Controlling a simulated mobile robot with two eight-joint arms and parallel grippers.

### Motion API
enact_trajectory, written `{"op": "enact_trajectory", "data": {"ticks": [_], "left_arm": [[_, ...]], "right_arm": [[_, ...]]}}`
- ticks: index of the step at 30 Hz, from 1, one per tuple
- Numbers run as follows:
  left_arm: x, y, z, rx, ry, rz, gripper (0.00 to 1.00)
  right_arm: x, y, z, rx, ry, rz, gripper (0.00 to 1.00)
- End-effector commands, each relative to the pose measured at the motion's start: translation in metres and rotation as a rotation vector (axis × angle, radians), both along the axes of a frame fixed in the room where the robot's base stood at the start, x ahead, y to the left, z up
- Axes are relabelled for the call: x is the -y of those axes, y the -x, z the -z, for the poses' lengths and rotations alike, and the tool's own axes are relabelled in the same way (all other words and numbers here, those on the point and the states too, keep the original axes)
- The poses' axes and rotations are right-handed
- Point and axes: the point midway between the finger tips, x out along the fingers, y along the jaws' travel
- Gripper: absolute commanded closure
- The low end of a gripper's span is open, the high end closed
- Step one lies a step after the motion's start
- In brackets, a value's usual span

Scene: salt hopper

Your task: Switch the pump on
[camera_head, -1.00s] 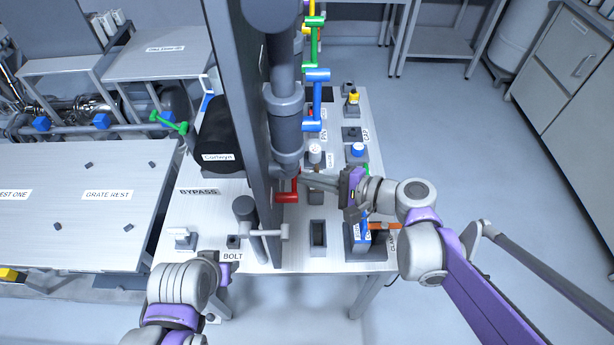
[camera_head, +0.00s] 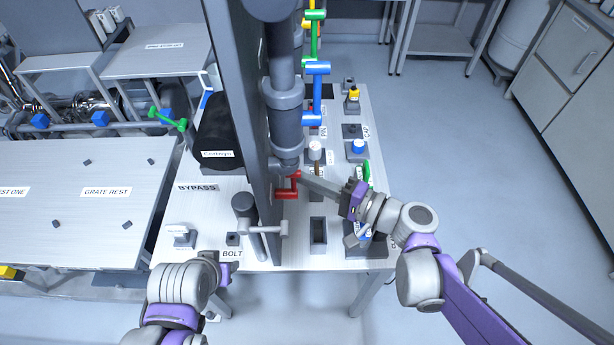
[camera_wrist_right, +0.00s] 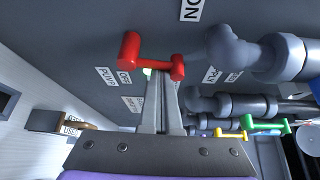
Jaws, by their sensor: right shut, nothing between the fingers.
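The red lever (camera_head: 287,194) sits low on the upright dark panel (camera_head: 248,110), in the head view. In the right wrist view the red lever (camera_wrist_right: 150,60) lies across the panel beside labels reading PUMP (camera_wrist_right: 104,77) and OFF (camera_wrist_right: 124,78); an ON label (camera_wrist_right: 191,9) is higher up. My right gripper (camera_head: 303,179) is shut and empty, its fingertips at the lever's right end; I cannot tell whether they touch. The tips also show in the wrist view (camera_wrist_right: 162,78). My left gripper (camera_head: 229,272) is low at the table's front left, its jaws unclear.
A grey T-handle (camera_head: 262,229) stands in front of the panel near the BOLT label. Blue (camera_head: 318,68) and green levers and thick pipes (camera_head: 287,120) rise above the red lever. Small blocks, including a blue-topped one (camera_head: 358,147), stand on the table's right side.

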Motion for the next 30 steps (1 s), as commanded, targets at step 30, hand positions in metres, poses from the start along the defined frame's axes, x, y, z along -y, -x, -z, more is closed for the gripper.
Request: {"op": "enact_trajectory", "data": {"ticks": [30], "left_arm": [[0.000,0.001,0.005,-0.003,0.000,0.000,0.56]], "right_arm": [[-0.002,-0.023,0.001,-0.002,0.000,-0.001,1.00]]}}
